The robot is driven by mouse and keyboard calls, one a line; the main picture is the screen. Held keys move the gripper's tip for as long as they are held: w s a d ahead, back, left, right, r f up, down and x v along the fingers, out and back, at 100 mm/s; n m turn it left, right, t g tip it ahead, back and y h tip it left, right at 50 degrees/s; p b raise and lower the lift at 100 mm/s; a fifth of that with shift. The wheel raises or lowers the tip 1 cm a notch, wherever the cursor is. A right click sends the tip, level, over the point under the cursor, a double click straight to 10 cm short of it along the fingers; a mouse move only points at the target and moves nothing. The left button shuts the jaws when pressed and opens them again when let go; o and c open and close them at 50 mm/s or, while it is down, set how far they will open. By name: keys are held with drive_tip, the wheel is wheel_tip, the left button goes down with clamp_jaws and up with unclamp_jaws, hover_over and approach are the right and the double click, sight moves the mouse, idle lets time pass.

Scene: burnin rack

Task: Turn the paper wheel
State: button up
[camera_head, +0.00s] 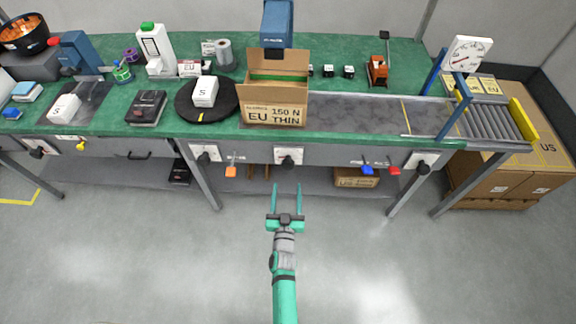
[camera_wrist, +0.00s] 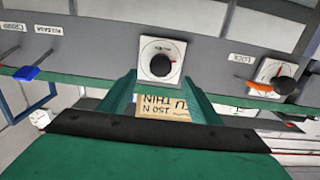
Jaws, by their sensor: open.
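No wheel in view can be read as the paper wheel. Several round dark knobs on white plates line the bench front. The middle knob (camera_head: 288,157) sits below the open carton and also shows in the wrist view (camera_wrist: 160,62), beyond my fingertips and apart from them. Another knob (camera_head: 206,153) is to its left, and one more (camera_head: 421,161) is to the right. My gripper (camera_head: 286,187) is open and empty in front of the bench, below the middle knob. Its two green fingers also show in the wrist view (camera_wrist: 160,80), which is upside down.
An orange lever (camera_head: 231,171), a blue lever (camera_head: 368,170) and a red lever (camera_head: 394,170) hang from the bench front. An open carton (camera_head: 274,115) stands on the green bench top (camera_head: 340,142). Bench legs and a lower shelf lie below. The floor before the bench is clear.

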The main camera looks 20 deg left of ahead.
sight(287, 167)
drive_tip(key=x, duration=1.1)
drive_tip(key=shift+w+a, duration=0.15)
drive_tip(key=shift+a, duration=0.05)
drive_tip(key=c, duration=1)
drive_tip(key=shift+m, duration=0.4)
drive_tip(key=shift+m, duration=2.8)
